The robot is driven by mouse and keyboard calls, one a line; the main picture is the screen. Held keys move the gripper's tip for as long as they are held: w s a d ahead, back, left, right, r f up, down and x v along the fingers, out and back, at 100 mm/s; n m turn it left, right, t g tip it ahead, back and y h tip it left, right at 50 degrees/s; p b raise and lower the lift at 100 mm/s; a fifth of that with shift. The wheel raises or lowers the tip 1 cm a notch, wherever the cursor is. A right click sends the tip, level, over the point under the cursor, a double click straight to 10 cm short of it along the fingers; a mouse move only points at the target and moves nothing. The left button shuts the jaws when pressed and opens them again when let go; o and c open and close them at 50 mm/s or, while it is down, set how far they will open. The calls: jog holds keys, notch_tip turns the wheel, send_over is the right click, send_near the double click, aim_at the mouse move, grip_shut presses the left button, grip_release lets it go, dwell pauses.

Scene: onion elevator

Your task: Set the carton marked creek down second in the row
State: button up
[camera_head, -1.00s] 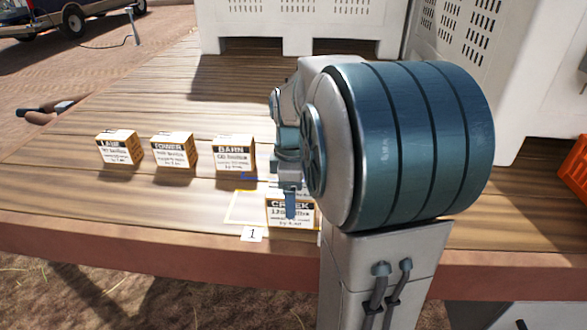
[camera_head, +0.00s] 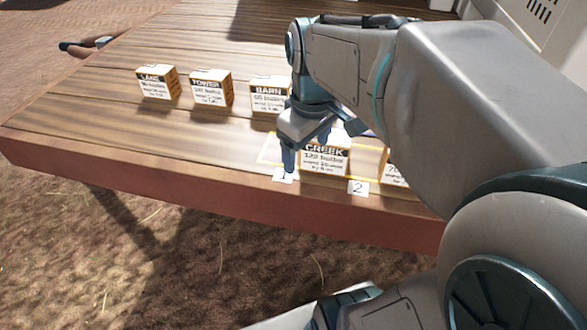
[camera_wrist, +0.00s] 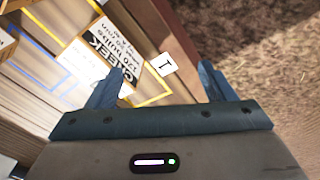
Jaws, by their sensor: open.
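The creek carton (camera_head: 325,160) stands upright at the table's front edge, right of the number 1 tag (camera_head: 284,176) and behind and left of the number 2 tag (camera_head: 358,187). A yellow outline shows around its base; I cannot tell how squarely it sits in it. Contact cannot be told.
The lane (camera_head: 157,85), tower (camera_head: 210,90) and barn (camera_head: 268,97) cartons stand behind, to the left. Another carton (camera_head: 396,172) stands right of the number 2 tag, partly hidden by my arm.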

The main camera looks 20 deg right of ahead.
jog(key=s+a+f+m+t, duration=0.1)
jog(key=s+a+f+m, duration=0.3)
jog(key=s+f+m, duration=0.1)
jog(key=shift+s+f, duration=0.3)
jog(key=shift+s, duration=0.35)
